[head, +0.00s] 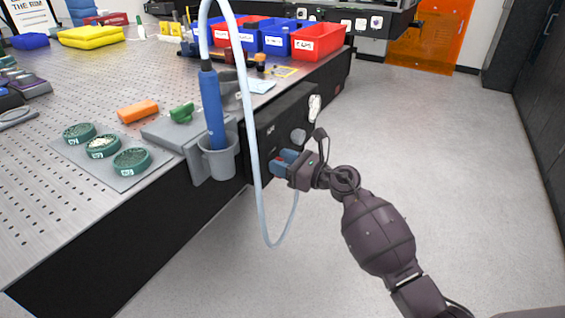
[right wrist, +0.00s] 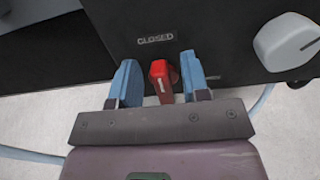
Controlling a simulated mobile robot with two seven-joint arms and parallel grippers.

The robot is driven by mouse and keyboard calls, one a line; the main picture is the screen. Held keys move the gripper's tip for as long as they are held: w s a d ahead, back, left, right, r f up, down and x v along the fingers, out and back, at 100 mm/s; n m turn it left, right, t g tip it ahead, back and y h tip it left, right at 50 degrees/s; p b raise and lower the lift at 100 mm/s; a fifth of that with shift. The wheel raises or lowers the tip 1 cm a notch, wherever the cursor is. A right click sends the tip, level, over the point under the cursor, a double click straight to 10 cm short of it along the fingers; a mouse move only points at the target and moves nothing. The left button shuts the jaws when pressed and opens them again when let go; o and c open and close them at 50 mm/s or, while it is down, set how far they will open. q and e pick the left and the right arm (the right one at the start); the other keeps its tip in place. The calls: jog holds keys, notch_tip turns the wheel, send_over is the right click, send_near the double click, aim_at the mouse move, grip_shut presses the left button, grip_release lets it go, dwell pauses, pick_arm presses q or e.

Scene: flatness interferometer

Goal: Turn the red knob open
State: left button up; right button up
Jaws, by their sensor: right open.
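The red knob (right wrist: 160,82) sits on a black panel (right wrist: 220,45) in the right wrist view, below a label reading CLOSED (right wrist: 156,39). A white line on the knob runs roughly up and down in that view. My right gripper (right wrist: 160,80) is open, with one blue finger on each side of the knob. Gaps show between the knob and both fingers. In the head view my right gripper (head: 280,163) is at the black side of the bench, and only a little red of the knob shows between its fingers. My left gripper is not in view.
A grey-white knob (right wrist: 288,42) is at the right of the red one. A pale hose (head: 250,130) hangs in front of the bench, left of my right gripper. A grey holder (head: 218,160) with a blue handle (head: 212,108) is on the bench edge. The floor at right is clear.

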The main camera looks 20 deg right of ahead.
jog(key=c, duration=0.6)
jog(key=shift+c, duration=0.2)
